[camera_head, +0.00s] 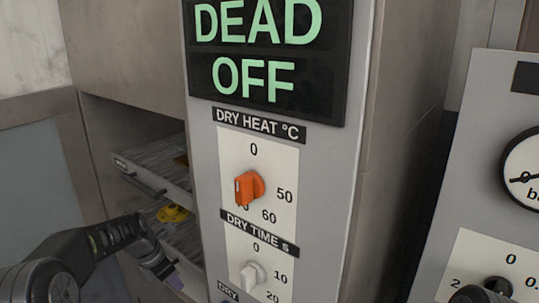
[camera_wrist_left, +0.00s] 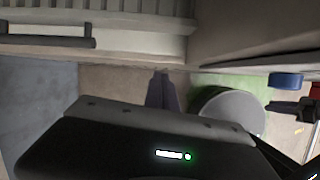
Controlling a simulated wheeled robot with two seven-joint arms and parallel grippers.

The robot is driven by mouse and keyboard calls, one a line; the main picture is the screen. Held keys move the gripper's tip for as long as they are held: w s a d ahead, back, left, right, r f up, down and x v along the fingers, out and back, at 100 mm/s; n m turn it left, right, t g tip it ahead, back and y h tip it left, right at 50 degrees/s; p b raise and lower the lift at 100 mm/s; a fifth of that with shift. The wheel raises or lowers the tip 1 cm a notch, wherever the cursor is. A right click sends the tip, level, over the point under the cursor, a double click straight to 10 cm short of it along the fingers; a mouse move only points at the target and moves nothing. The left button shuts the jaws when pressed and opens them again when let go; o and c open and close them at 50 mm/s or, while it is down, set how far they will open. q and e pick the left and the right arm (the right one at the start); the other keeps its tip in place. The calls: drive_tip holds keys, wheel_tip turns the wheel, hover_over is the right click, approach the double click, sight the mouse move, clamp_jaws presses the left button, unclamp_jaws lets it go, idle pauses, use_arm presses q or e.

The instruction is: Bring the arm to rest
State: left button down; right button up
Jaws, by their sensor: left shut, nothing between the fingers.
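My left arm comes in from the lower left in the head view, with its black wrist and left gripper (camera_head: 155,262) in front of the open bay, left of the grey control panel. In the left wrist view the two dark fingers of the left gripper (camera_wrist_left: 162,90) are together, with nothing between them. They point away over bare brown floor.
The control panel (camera_head: 210,150) has an orange dry heat knob (camera_head: 248,187) and a white dry time knob (camera_head: 253,276). Drawer-like trays (camera_head: 150,175) and a yellow part (camera_head: 172,213) sit in the bay. A gauge panel (camera_head: 480,160) stands right. A grey round object (camera_wrist_left: 232,110) is near the fingers.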

use_arm(q)
drive_tip(key=s+d+f+m+g, duration=0.1)
drive_tip(key=s+d+f+m, duration=0.25)
drive_tip(key=s+f, duration=0.35)
drive_tip(key=s+d+f+m, duration=0.3)
drive_tip(key=s+f+m, duration=0.15)
drive_tip(key=f, duration=0.45)
drive_tip(key=s+d+f+m+g, duration=0.1)
drive_tip(key=s+d+f+m, duration=0.3)
drive_tip(key=f, duration=0.5)
drive_tip(key=s+d+f+m+h, duration=0.1)
drive_tip(key=s+d+m, duration=0.25)
drive_tip(key=s, duration=0.45)
drive_tip(key=s+d+f+m+g, duration=0.1)
drive_tip(key=s+d+f+m, duration=0.1)
drive_tip(key=s+m, duration=0.35)
drive_tip(key=s+d+f+m+h, duration=0.1)
drive_tip(key=s+d+m, duration=0.2)
drive_tip(key=s, duration=0.7)
drive_tip(key=shift+m, duration=0.8)
drive_tip(key=w+d, duration=0.1)
drive_tip(key=w+d+r, duration=0.2)
drive_tip(key=shift+w+d, duration=0.1)
drive_tip(key=shift+w, duration=0.3)
